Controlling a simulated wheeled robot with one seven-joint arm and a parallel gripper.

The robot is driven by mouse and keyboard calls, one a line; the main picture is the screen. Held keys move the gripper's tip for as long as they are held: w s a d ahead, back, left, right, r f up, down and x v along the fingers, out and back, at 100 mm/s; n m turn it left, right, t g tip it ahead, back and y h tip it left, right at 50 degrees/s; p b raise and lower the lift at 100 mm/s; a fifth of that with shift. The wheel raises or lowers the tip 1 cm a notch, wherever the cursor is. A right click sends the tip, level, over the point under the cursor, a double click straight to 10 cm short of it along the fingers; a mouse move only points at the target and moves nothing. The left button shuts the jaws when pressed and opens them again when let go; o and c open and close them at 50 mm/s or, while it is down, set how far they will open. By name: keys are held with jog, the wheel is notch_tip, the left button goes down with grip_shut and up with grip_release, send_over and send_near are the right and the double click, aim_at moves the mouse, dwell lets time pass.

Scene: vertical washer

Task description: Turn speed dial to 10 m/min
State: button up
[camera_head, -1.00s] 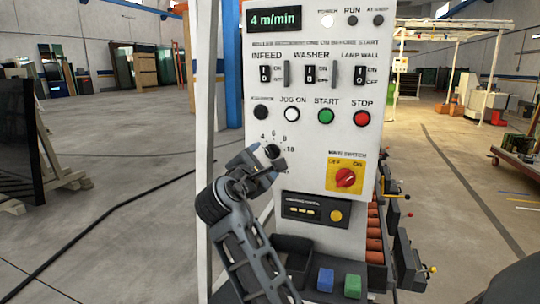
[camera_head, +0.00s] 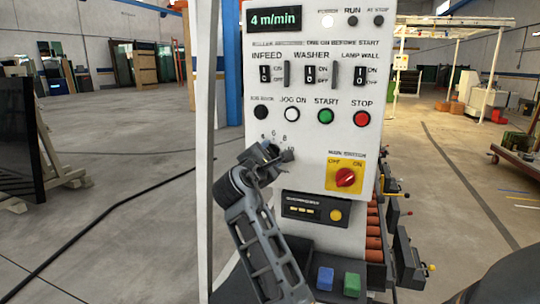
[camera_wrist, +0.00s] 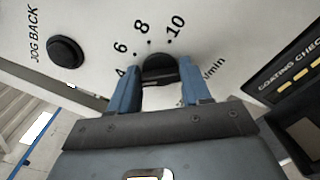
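The speed dial (camera_wrist: 158,68) is a black round knob, with 4, 6, 8 and 10 marked around it in the wrist view. My gripper (camera_wrist: 158,76) has its two blue fingers apart, one on each side of the knob's lower part. I cannot tell whether either finger touches it. In the head view my gripper (camera_head: 268,156) is at the panel and hides most of the dial; some scale marks show above it. The speed display (camera_head: 274,18) reads 4 m/min.
The JOG BACK button (camera_wrist: 66,51) is left of the dial. START (camera_head: 325,116) and STOP (camera_head: 361,118) buttons sit above right. The red main switch (camera_head: 345,177) is to the right, with the coating checker box (camera_head: 314,208) below. Open floor lies left of the panel.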

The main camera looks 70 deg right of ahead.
jog(key=c, duration=0.6)
jog(key=shift+o, duration=0.2)
jog(key=shift+m, duration=0.3)
jog(key=m, duration=0.1)
jog(key=m+b, duration=0.1)
jog(key=m, duration=0.1)
jog(key=m+b, duration=0.1)
jog(key=shift+f+m, duration=0.25)
jog(key=shift+m, duration=0.05)
jog(key=shift+w+f+m+b, duration=0.1)
jog(key=shift+m+b, duration=3.55)
jog(key=shift+m, duration=1)
jog(key=shift+w+f+m+b, duration=0.1)
jog(key=shift+m+b, duration=3.55)
jog(key=shift+m, duration=1)
